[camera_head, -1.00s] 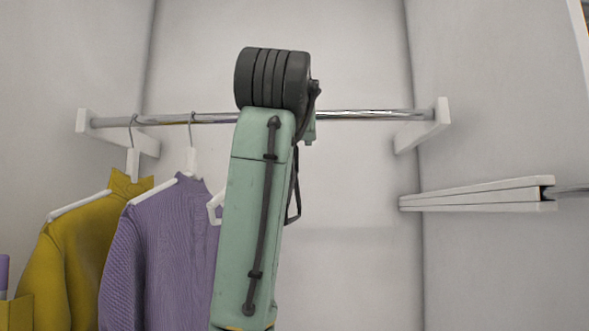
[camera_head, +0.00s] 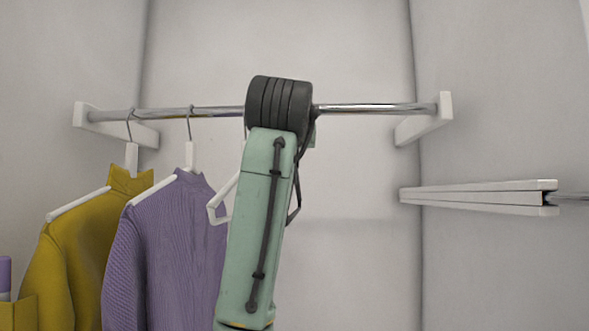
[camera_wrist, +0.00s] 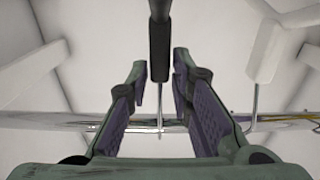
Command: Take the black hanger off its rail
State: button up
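The black hanger's neck (camera_wrist: 159,45) stands between my gripper's fingers in the wrist view, with its thin metal hook running to the rail. My gripper (camera_wrist: 159,78) is open, with a finger on each side of the neck and small gaps showing. The chrome rail (camera_wrist: 60,121) crosses behind the fingers; it also shows in the head view (camera_head: 370,108). In the head view a dark corner, seemingly of the black hanger (camera_head: 295,208), shows beside my arm. My arm hides the rest of the hanger and the gripper there.
A white hanger (camera_wrist: 265,50) hangs close to the right finger in the wrist view; its end (camera_head: 217,210) shows left of my arm in the head view. A purple sweater (camera_head: 170,245) and a yellow sweater (camera_head: 85,245) hang further left. The rail's right part is bare.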

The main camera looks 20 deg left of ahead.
grip_shut()
jog(key=shift+r, duration=0.15)
dwell(0.4)
jog(key=shift+s+d+r, duration=0.1)
jog(key=shift+r, duration=1.25)
jog(key=shift+f, duration=0.15)
jog(key=shift+s, duration=0.35)
jog(key=shift+s+d, duration=0.1)
jog(key=shift+s, duration=0.1)
